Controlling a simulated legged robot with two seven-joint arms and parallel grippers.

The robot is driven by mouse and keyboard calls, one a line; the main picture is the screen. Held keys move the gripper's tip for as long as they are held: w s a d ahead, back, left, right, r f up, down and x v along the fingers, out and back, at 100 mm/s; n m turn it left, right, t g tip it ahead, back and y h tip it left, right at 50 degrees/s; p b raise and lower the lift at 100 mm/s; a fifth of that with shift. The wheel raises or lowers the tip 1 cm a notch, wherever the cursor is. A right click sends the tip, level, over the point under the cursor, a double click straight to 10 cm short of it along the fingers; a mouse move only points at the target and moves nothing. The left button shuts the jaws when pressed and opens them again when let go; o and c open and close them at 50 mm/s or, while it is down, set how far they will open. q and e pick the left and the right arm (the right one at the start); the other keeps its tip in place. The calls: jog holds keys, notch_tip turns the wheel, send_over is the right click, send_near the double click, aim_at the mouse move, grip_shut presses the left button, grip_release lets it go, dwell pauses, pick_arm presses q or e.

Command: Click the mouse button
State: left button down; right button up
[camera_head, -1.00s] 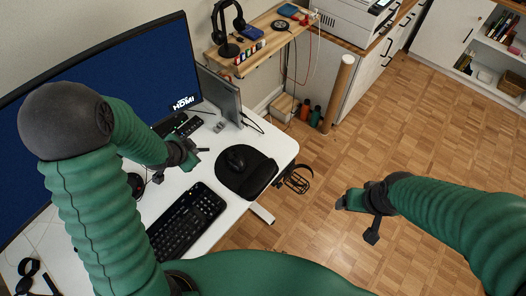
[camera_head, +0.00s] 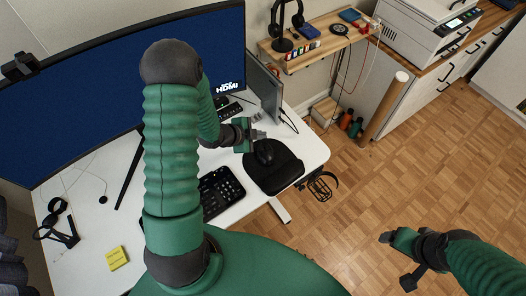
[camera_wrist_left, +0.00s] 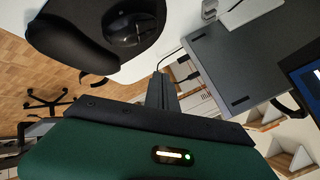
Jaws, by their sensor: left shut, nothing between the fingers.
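The black mouse (camera_head: 264,152) lies on a black mouse pad (camera_head: 283,178) near the right end of the white desk. The left wrist view also shows the mouse (camera_wrist_left: 130,24) at the top, on the pad (camera_wrist_left: 65,35). My left gripper (camera_head: 258,134) is shut and empty, just behind the mouse and close to it in the head view. I cannot tell whether it touches the mouse. My right gripper (camera_head: 396,261) is open and empty over the floor at the lower right, away from the desk.
A black keyboard (camera_head: 222,192) lies left of the pad, partly hidden by my left arm. A large monitor (camera_head: 100,90) and a grey box-like device (camera_head: 265,87) stand behind. A yellow note pad (camera_head: 117,258) lies at the front left. Wooden floor is clear at right.

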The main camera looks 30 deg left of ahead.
aim_at(261, 148)
pick_arm(q)
jog(key=f+b, duration=0.3)
jog(key=f, duration=0.2)
jog(key=f+b, duration=0.2)
jog(key=shift+a+f+b, duration=0.25)
jog(key=shift+f+b, duration=0.05)
jog(key=shift+b, duration=0.05)
jog(key=shift+f, duration=0.1)
jog(key=shift+d, duration=0.15)
dwell(1.3)
jog(key=shift+f+b, duration=0.25)
jog(key=shift+b, duration=0.05)
